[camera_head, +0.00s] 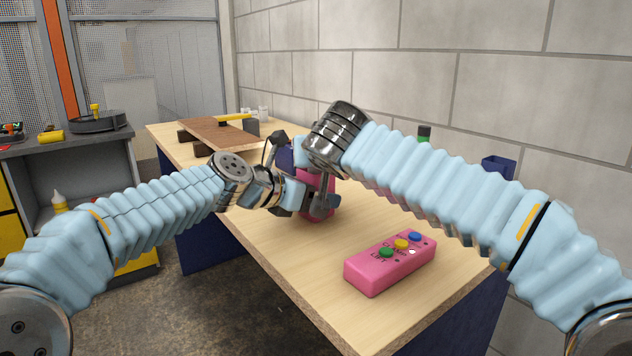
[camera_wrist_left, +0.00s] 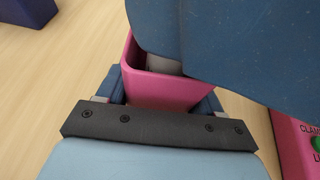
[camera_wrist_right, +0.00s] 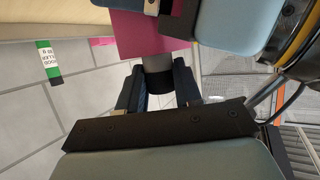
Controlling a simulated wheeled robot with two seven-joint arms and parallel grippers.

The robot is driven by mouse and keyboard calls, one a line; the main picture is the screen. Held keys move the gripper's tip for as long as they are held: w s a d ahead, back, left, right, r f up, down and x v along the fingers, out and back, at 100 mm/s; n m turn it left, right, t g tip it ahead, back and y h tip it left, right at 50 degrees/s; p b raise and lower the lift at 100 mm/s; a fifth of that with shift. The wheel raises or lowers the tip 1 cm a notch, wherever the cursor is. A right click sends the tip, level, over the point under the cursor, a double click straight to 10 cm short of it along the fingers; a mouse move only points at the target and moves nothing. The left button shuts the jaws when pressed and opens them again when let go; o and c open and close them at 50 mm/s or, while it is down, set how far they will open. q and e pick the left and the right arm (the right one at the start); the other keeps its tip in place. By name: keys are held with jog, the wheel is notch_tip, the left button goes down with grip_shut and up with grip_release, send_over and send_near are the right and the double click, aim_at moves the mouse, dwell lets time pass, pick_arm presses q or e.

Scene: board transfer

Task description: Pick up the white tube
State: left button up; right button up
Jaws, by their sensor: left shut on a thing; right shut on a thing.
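A pink open-topped holder (camera_head: 316,208) stands on the table, partly hidden by my arms. My left gripper (camera_wrist_left: 163,95) is shut on this holder, whose rim shows in the left wrist view (camera_wrist_left: 190,92). My right gripper (camera_wrist_right: 158,85) is shut on a tube (camera_wrist_right: 157,65) with a pale grey body and a black end. In the right wrist view the tube's body meets the pink holder (camera_wrist_right: 148,28). A bit of grey shows inside the holder in the left wrist view. How deep the tube sits is hidden, and its whiteness is hard to judge in shadow.
A pink button box (camera_head: 390,262) lies near the front right of the table. A brown board (camera_head: 222,134) with a yellow-handled tool lies at the back left. A green-ended tube (camera_wrist_right: 48,62) and a dark blue block (camera_head: 497,168) stand towards the wall. The middle tabletop is clear.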

grip_shut()
notch_tip(320, 180, up, 12)
jog(key=s+d, duration=0.2)
jog(key=s, duration=1.6)
jog(key=shift+d, duration=0.3)
jog(key=shift+w, duration=0.1)
pick_arm(q)
jog(key=o, duration=1.1)
